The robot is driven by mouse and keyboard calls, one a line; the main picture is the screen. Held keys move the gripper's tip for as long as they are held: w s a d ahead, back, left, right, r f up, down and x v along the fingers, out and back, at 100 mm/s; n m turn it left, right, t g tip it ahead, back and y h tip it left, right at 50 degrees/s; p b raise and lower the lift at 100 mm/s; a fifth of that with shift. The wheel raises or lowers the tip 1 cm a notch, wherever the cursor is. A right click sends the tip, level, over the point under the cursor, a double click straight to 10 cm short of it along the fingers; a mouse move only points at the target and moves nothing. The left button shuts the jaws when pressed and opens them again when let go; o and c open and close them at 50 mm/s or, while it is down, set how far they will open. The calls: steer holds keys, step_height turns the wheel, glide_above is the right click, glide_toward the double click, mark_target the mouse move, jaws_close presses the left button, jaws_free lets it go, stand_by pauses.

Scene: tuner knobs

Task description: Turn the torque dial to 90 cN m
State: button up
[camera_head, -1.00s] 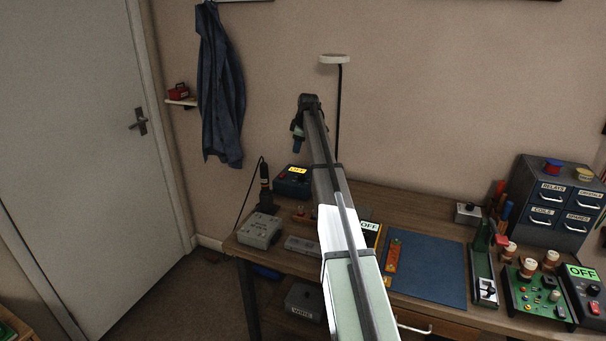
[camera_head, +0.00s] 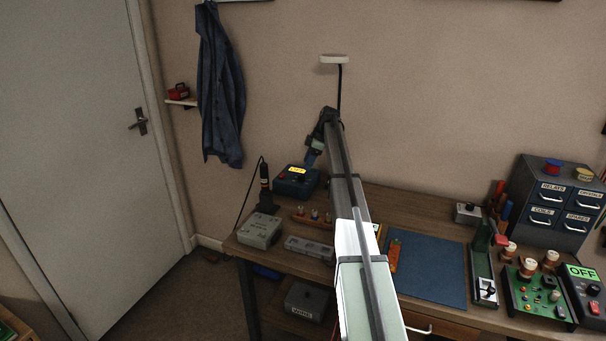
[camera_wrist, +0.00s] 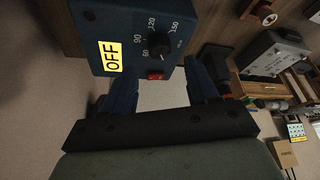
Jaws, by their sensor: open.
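The torque dial is a black knob (camera_wrist: 160,60) on the face of a dark blue box (camera_wrist: 105,22) in the wrist view. Numbers 60, 90, 120 and 150 are printed around it; its pointer is too small to read surely. A red switch (camera_wrist: 156,75) and a yellow OFF label (camera_wrist: 110,56) are on the same face. My gripper (camera_wrist: 163,88) is open and empty, its two blue fingers apart at either side of the dial's line, short of the knob. In the head view my gripper (camera_head: 310,160) hangs just above the box (camera_head: 296,185), near its right side.
A desk lamp (camera_head: 340,100) stands behind my arm. A grey box (camera_head: 260,231), a rack with small coloured pieces (camera_head: 312,219) and a grey tray (camera_head: 309,247) lie in front of the blue box. A soldering-iron-like tool (camera_head: 264,176) stands to its left.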

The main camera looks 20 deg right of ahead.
mark_target(302, 175)
steer(key=shift+x, duration=3.1)
steer(key=c, duration=1)
